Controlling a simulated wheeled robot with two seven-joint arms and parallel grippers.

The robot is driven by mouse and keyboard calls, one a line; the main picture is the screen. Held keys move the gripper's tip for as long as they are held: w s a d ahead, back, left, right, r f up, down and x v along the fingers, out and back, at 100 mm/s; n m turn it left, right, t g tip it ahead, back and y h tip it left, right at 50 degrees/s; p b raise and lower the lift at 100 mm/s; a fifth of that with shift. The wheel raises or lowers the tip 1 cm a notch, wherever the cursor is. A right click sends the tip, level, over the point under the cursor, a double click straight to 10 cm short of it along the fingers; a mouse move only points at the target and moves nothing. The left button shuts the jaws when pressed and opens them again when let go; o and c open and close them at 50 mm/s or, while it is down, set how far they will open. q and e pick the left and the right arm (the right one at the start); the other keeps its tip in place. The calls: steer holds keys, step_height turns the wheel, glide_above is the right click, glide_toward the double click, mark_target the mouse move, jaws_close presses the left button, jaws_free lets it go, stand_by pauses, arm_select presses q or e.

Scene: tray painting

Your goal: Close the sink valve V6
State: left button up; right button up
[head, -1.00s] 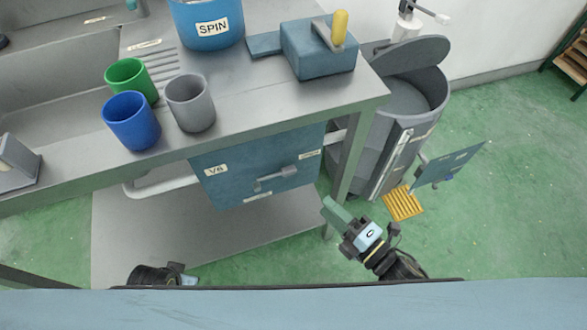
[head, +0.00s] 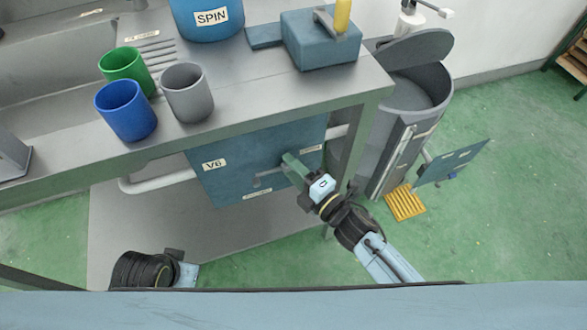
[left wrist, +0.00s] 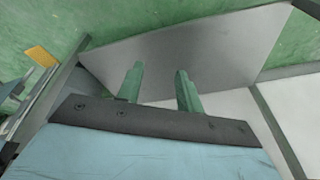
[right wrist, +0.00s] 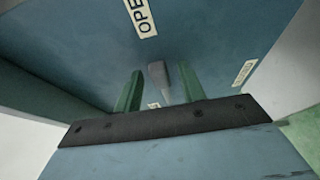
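The V6 valve panel (head: 230,155) is a blue plate under the counter, with a "V6" label at its upper left. Its grey lever handle (head: 262,180) lies roughly sideways, its right part hidden by my right gripper (head: 290,164). In the right wrist view, the grey handle (right wrist: 158,74) shows between the two green fingers, which stand apart with visible gaps. I cannot tell whether a finger touches it. An "OPE..." label (right wrist: 141,15) is partly cut off there. My left gripper (left wrist: 159,75) is open and empty, low at left, away from the valve.
A white pipe (head: 158,182) runs left from the panel. The counter edge (head: 285,115) overhangs it. Green, blue and grey cups, a SPIN bucket (head: 208,18) and a blue box (head: 318,42) stand above. A grey bin (head: 415,100) stands to the right.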

jaws_close()
steer(key=shift+f, duration=0.15)
